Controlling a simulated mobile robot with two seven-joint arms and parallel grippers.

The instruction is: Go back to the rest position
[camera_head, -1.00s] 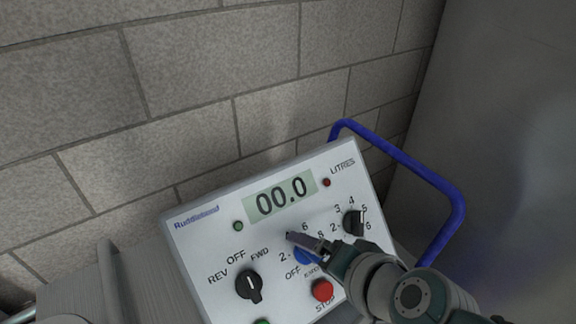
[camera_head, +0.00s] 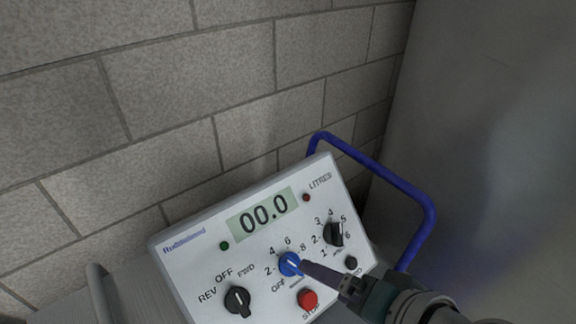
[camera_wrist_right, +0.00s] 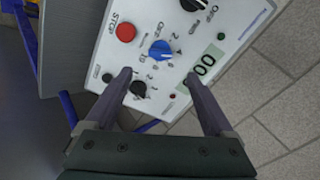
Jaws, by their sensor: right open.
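My right gripper (camera_wrist_right: 160,90) is open and empty in the right wrist view, its two fingers apart above the white control panel (camera_wrist_right: 100,48). In the head view the right gripper (camera_head: 305,266) comes in from the lower right, its tip in front of the panel (camera_head: 190,262) by the blue knob (camera_head: 288,262). I cannot tell from the head view whether it touches the knob. In the wrist view the blue knob (camera_wrist_right: 160,50) lies beyond the fingertips, clear of them. The display (camera_head: 263,211) reads 00.0. My left gripper is out of view.
The panel also bears a black FWD/REV knob (camera_head: 237,300), a red STOP button (camera_head: 307,298) and a black numbered knob (camera_head: 333,234). A blue tube handle (camera_head: 425,205) stands right of the panel. A block wall (camera_head: 160,90) rises behind.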

